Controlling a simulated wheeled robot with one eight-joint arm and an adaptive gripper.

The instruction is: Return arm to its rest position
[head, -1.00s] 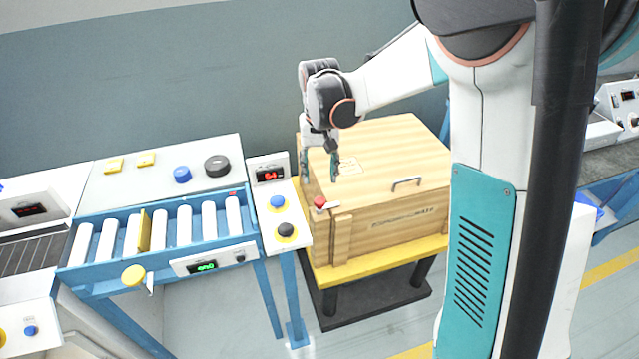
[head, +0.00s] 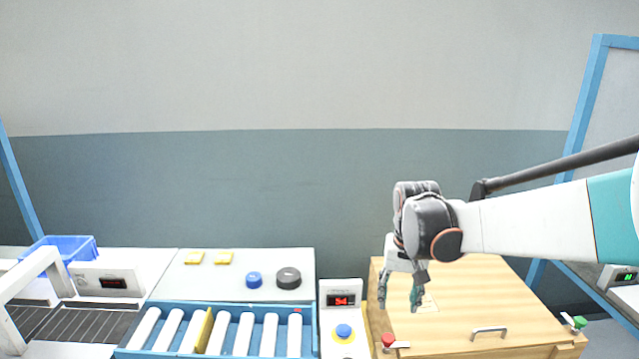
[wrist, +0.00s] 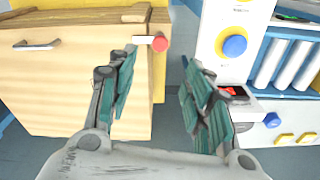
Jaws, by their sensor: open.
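My gripper (head: 400,298) hangs over the left part of the wooden crate (head: 463,330) in the head view, with its fingers pointing down. In the wrist view my gripper (wrist: 160,95) has its two teal-padded fingers spread apart with nothing between them. My arm reaches in from the right side of the head view, with its forearm nearly level. The crate also shows at the upper left of the wrist view (wrist: 60,75), with a metal handle and a red-knobbed latch.
Left of the crate stands a control post with a red display (head: 341,300) and a blue button (head: 344,331). A blue bin (head: 62,248) is at far left. The wall space above the bench is clear.

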